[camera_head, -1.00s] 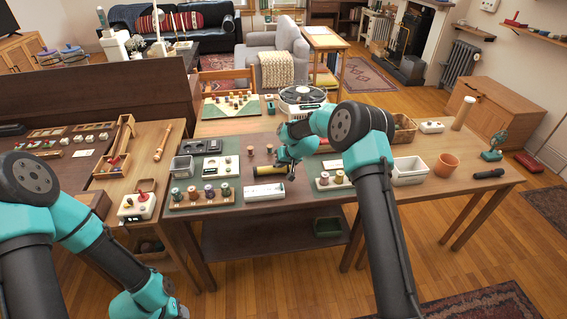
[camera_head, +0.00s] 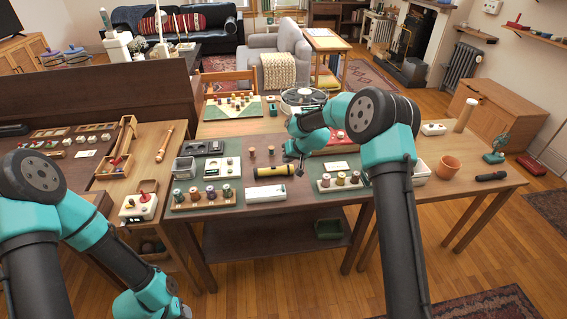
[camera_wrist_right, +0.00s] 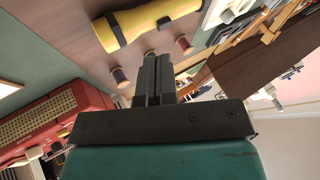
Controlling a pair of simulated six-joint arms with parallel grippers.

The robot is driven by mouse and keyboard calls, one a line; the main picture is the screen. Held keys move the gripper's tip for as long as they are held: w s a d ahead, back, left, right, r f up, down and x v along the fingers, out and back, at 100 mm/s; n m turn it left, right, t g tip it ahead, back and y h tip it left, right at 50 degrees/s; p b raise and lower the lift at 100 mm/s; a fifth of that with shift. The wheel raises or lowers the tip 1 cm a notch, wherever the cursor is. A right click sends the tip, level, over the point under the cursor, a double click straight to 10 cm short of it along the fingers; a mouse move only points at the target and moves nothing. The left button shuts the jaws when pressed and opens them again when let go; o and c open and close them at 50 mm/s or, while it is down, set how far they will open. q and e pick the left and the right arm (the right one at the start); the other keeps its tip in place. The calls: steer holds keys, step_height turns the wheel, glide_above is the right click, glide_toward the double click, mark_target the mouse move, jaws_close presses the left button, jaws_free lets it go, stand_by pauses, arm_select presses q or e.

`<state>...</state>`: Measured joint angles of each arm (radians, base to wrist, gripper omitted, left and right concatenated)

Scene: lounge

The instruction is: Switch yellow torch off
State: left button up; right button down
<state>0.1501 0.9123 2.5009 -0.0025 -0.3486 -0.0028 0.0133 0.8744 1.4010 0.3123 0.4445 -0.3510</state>
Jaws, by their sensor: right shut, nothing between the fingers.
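The yellow torch (camera_head: 273,170) lies on its side on the middle of the workbench, behind a white box. In the right wrist view the torch (camera_wrist_right: 140,24) shows at the top, with a black end and a small dark button (camera_wrist_right: 165,21) on its body. Whether it is lit cannot be told. My right gripper (camera_head: 299,171) is shut and empty, just right of the torch and apart from it. Its closed fingers show in the wrist view (camera_wrist_right: 156,60). My left arm is at the lower left, and its gripper is out of frame.
A white box (camera_head: 265,193) lies in front of the torch. Spool racks (camera_head: 205,198) stand to the left and right of it. Two wooden pegs (camera_head: 261,153) stand behind. A red box (camera_head: 340,141) is behind my right gripper. A terracotta pot (camera_head: 447,167) stands at the right.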

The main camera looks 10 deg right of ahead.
arm_select(q)
steer(key=shift+w+d, duration=0.1)
arm_select(e)
steer(key=shift+v, duration=1.65)
